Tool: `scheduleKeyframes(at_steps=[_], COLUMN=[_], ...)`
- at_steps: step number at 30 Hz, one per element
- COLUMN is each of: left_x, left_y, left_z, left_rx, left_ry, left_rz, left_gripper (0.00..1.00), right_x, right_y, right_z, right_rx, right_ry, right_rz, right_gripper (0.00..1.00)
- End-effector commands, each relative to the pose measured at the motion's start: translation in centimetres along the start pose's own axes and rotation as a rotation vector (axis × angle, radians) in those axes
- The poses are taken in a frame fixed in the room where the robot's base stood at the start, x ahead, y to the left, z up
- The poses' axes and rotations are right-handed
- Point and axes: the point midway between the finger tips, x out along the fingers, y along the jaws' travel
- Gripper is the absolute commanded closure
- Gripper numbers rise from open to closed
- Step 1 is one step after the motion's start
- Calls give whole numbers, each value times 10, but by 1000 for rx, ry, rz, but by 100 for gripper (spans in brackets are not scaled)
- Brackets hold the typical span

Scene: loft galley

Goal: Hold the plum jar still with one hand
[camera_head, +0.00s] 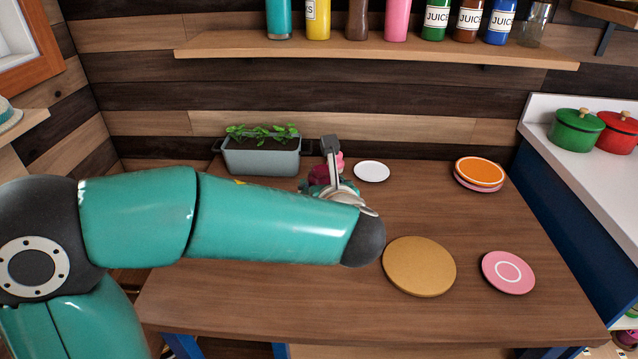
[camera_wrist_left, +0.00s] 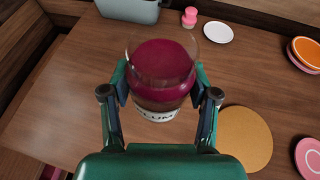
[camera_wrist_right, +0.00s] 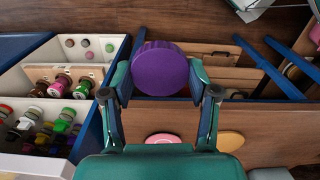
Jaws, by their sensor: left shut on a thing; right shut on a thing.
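The plum jar (camera_wrist_left: 160,75) is a clear glass jar with dark magenta contents and a white label. Its top looks open in the left wrist view. My left gripper (camera_wrist_left: 160,92) is shut around its sides. In the head view the jar (camera_head: 320,174) is mostly hidden behind my left gripper (camera_head: 330,180), near the back of the wooden table (camera_head: 300,295). My right gripper (camera_wrist_right: 160,80) is shut on a round purple lid-like disc (camera_wrist_right: 160,68) in the right wrist view. The right gripper is outside the head view.
A grey planter (camera_head: 262,158), a small pink item (camera_wrist_left: 190,17) and a white disc (camera_head: 371,171) are near the jar. A cork mat (camera_head: 419,266), pink plate (camera_head: 508,272) and stacked plates (camera_head: 479,172) lie to the right. A bottle shelf (camera_head: 380,50) hangs above.

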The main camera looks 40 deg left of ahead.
Motion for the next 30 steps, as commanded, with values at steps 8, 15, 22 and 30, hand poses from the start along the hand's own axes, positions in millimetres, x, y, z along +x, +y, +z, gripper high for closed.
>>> scheduleKeyframes(at_steps=[8, 15, 22, 30], left_x=[-1, -6, -12, -26], left_y=[0, -31, -68, -68], left_z=[2, -18, -95, -177], left_rx=[0, 32, 76, 55], left_ry=[-2, 4, 7, 1], left_rz=[-1, -53, -133, -97], left_gripper=[100, 100, 100, 100], right_x=[-2, -4, 13, 47], right_y=[0, -10, -27, -42], right_z=[0, -8, -27, -57], right_rx=[-1, -35, -70, 106], right_ry=[0, -4, -5, -4], right_rz=[0, -3, -4, -3], right_gripper=[54, 54, 54, 54])
